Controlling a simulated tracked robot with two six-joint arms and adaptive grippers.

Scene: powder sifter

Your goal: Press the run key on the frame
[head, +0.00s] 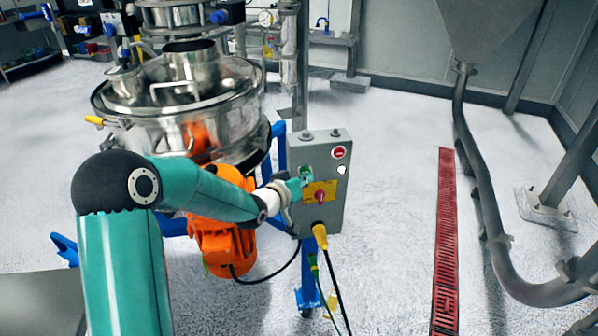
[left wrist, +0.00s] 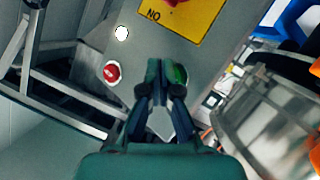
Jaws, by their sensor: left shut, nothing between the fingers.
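A grey control box (head: 334,215) stands on the blue frame beside the sifter. A green key (head: 305,171), which looks like the run key, is on the upper left of its face. My left gripper (head: 297,184) is shut and empty, with its fingertips at this key. In the left wrist view the fingertips (left wrist: 163,68) partly cover the green key (left wrist: 178,74). I cannot tell whether they touch it or whether it is pressed in. A red button (head: 339,153) and a white round spot (head: 341,170) are to its right. My right gripper is not in view.
A yellow plate with a red knob (head: 320,196) is just below the green key. A yellow plug with cables (head: 320,236) hangs under the box. The steel sifter (head: 180,105) and orange motor (head: 222,245) are to the left. Floor to the right is clear up to a red drain grate (head: 445,240).

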